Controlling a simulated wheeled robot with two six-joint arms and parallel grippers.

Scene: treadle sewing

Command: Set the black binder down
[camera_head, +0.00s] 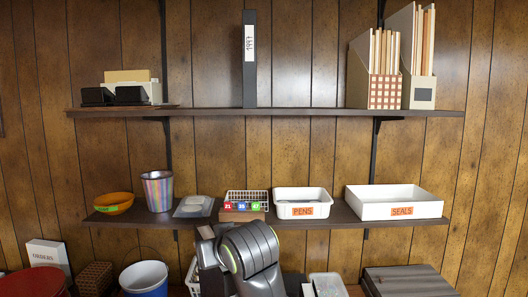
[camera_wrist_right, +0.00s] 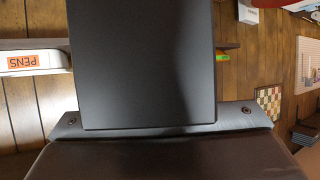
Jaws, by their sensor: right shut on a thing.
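A black binder (camera_wrist_right: 145,65) fills the middle of the right wrist view as a broad, plain dark face. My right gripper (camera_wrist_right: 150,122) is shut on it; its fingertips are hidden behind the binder. In the head view my right arm rises at bottom centre in front of the lower shelf and hides the gripper and what it holds. A black binder with a white 1997 label (camera_head: 250,60) stands upright on the upper shelf (camera_head: 310,112), with no gripper seen touching it. My left gripper is not in view.
The upper shelf is bare on both sides of the labelled binder. Magazine files (camera_head: 385,80) stand at its right and a dark tray with boxes (camera_head: 125,92) at its left. The lower shelf holds a bowl (camera_head: 114,203), a cup (camera_head: 158,190), a PENS tray (camera_head: 303,200) and a SEALS tray (camera_head: 398,203).

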